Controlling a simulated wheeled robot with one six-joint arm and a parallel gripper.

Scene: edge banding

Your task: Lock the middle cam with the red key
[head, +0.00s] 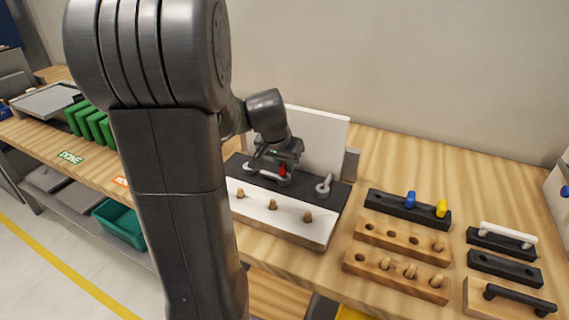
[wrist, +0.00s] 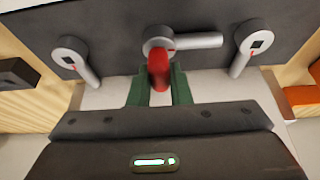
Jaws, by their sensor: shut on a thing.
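My gripper (wrist: 158,88) has its green fingers shut on the red key (wrist: 158,72). In the head view the red key (head: 282,171) shows under my gripper (head: 284,160). The key's far end is at the middle cam (wrist: 157,46); how deep it sits is hidden. The middle cam's lever points right in the wrist view. The left-hand cam (wrist: 69,48) and right-hand cam (wrist: 252,38) in that view have levers pointing down, slanted, with dark square sockets and small red marks. In the head view the middle cam (head: 284,181) is partly covered.
A white panel (head: 322,140) stands behind the cams. A white board (head: 258,219) with wooden dowels lies in front. A black rack (head: 380,203) holds a blue key (head: 410,199) and a yellow key (head: 441,208). Wooden dowel blocks (head: 378,235) and handles (head: 508,233) lie to the right.

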